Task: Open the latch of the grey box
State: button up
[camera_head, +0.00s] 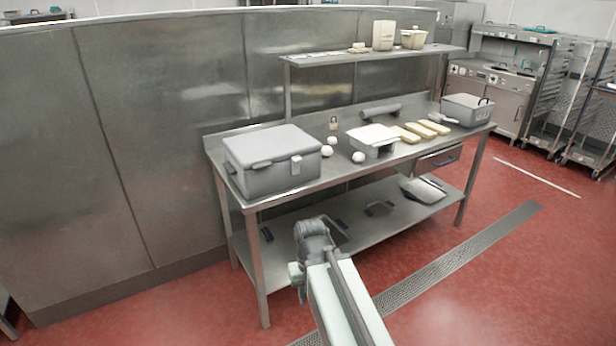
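The grey box (271,165) stands on the left end of the steel table, with its lid down. Its latch (296,164) is a small light plate on the front face, near the right corner. The latch looks flat against the box; I cannot tell its exact position. My gripper (314,228) is at the end of my arm, low in front of the table and below the tabletop edge. It is well apart from the box. Its fingers are not clearly visible, so I cannot tell whether it is open or shut.
The steel table (330,185) also bears white round items (358,157), a pale box (373,139), yellow blocks (420,130) and a grey bin (467,110). A shelf (375,54) overhangs its back. The lower shelf (365,231) holds trays. Red floor is free at the right.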

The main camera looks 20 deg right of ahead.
aim_at(295, 160)
jog(key=u, duration=0.05)
jog(key=k, duration=0.1)
jog(key=u, duration=0.65)
jog(key=i, duration=0.55)
